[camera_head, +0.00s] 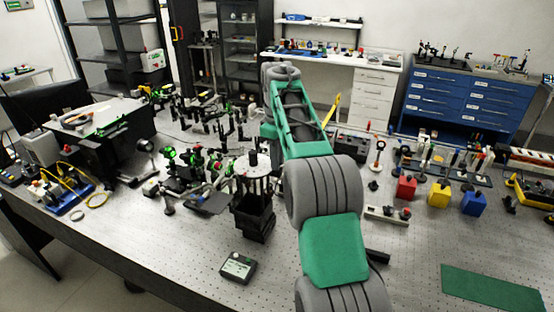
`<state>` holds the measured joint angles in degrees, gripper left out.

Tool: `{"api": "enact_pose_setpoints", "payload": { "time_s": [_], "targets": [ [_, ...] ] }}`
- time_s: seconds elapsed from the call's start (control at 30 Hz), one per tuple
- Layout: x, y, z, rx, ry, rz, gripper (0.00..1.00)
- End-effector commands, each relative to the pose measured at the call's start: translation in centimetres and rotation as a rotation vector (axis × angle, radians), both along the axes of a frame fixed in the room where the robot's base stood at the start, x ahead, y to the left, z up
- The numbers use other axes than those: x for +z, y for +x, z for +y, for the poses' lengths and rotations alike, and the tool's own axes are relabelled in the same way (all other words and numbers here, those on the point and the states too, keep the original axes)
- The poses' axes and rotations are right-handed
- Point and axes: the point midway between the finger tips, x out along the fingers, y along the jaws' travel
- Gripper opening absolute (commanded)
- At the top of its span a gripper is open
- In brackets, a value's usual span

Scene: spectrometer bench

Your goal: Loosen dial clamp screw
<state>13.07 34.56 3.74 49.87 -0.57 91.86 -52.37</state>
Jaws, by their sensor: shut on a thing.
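My green and grey arm rises from the bottom centre and reaches over the bench. Its far end and my gripper are not visible; the arm's own links block the view there. Just left of the arm stands a black and silver instrument (254,205) with a round upper part on thin posts and a dark block below. I cannot tell whether it carries the dial. No clamp screw can be made out at this size.
Optical mounts (185,165) crowd the bench left of the arm. A small dark box (238,267) lies in front. Red (405,187), yellow (438,193) and blue (474,202) blocks stand at right. A green mat (492,288) lies front right, with bare perforated bench around it.

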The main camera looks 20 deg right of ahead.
Motion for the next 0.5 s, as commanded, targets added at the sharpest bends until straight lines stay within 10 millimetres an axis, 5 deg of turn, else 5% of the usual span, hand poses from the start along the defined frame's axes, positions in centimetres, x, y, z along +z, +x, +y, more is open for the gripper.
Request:
{"api": "enact_pose_setpoints", "payload": {
  "time_s": [0.27, 0.3, 0.5],
  "targets": [
    [0.10, 0.04, 0.00, 0.000, -0.001, -0.002, 0.00],
    [0.10, 0.04, 0.00, 0.000, -0.001, -0.002, 0.18],
    [0.06, 0.01, 0.00, -0.001, 0.000, -0.001, 0.34]
  ]
}}
